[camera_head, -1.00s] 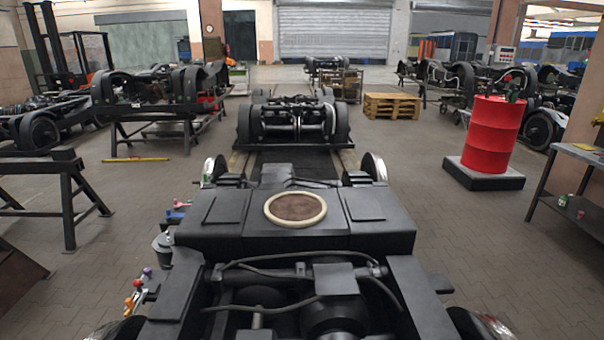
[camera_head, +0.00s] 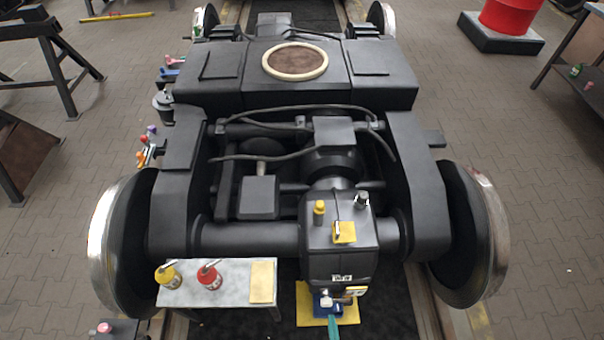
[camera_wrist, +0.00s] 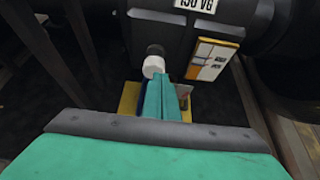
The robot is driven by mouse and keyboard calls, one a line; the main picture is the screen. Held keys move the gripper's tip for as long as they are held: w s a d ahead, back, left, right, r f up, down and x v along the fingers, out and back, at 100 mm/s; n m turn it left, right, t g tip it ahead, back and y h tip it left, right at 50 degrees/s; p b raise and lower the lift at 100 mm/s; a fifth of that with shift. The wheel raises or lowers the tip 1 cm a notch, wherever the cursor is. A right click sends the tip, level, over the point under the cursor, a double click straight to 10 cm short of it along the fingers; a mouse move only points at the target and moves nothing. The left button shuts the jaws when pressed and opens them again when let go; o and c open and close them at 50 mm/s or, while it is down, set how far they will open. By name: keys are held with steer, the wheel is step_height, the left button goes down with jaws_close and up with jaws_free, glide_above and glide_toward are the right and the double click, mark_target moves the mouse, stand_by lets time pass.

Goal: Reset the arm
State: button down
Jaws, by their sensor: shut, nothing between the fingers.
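My gripper (camera_wrist: 166,84) is teal and shut, with its fingers together and nothing between them. It points at the lower front of the black gearbox (camera_head: 341,258) of the tram bogie (camera_head: 165,215). A white cap (camera_wrist: 153,67) sits just above and left of the fingertips in the wrist view; I cannot tell whether they touch. A teal end of my gripper (camera_head: 333,325) also shows at the bottom edge of the head view. Below the gearbox, a blue item (camera_head: 322,303) stands on a yellow mat (camera_head: 305,312), partly hidden behind the fingers in the wrist view.
A light table (camera_head: 225,285) left of the gearbox holds a yellow can (camera_head: 168,277), a red can (camera_head: 210,279) and a tan pad (camera_head: 263,282). Bogie wheels (camera_head: 120,245) flank both sides. A red drum (camera_head: 510,15) stands at the back right.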

steer(key=shift+s, duration=0.3)
steer(key=shift+a, duration=0.1)
steer(key=s+a+n+g+y, duration=0.1)
steer(key=s+a+n+g, duration=0.2)
steer(key=s+a+n, duration=0.35)
steer(key=s+a+r+n+g+h, duration=0.1)
steer(key=s+a+r+n+h, duration=0.15)
steer(key=s+r+n, duration=0.6)
steer(key=w+a+r+n+t, duration=0.1)
steer(key=r+n, duration=0.9)
steer(key=r, duration=1.1)
steer(key=w+a+r+n+t+y, duration=0.1)
steer(key=w+r+n+t, duration=0.2)
steer(key=r, duration=1.8)
steer(key=n+t, duration=0.3)
steer(key=n, duration=0.4)
steer(key=shift+w+a+r+n, duration=0.2)
steer(key=shift+w+a+n, duration=0.05)
steer(key=shift+a+n, duration=0.05)
